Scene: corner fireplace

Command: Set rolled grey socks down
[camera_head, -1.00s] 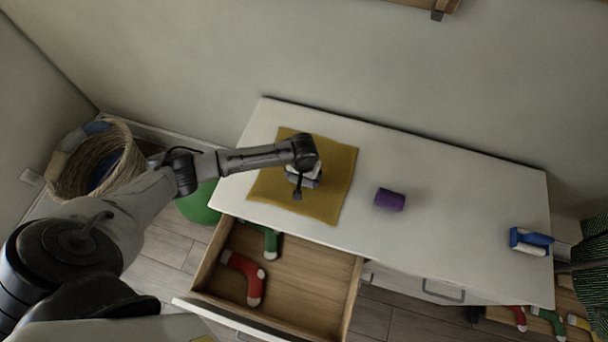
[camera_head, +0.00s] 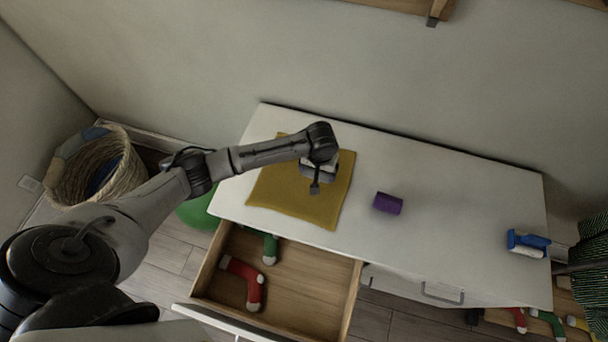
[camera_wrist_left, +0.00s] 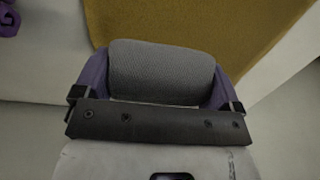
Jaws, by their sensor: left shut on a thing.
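The rolled grey socks (camera_wrist_left: 162,72) show large in the left wrist view, held crosswise between the two fingers. My left gripper (camera_wrist_left: 162,85) is shut on them. In the head view my left gripper (camera_head: 318,178) is over the right part of the mustard cloth (camera_head: 275,192), which lies on the white dresser top. The cloth also fills the upper part of the wrist view (camera_wrist_left: 250,25). In the head view the wrist and hand hide the socks, so I cannot tell their height above the cloth. My right gripper is not in view.
A purple roll (camera_head: 388,203) lies on the dresser (camera_head: 450,220), right of the cloth. A blue-and-white object (camera_head: 528,243) lies at its right end. An open drawer (camera_head: 300,290) holds red (camera_head: 243,280) and green (camera_head: 270,248) socks. A wicker basket (camera_head: 100,180) stands left.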

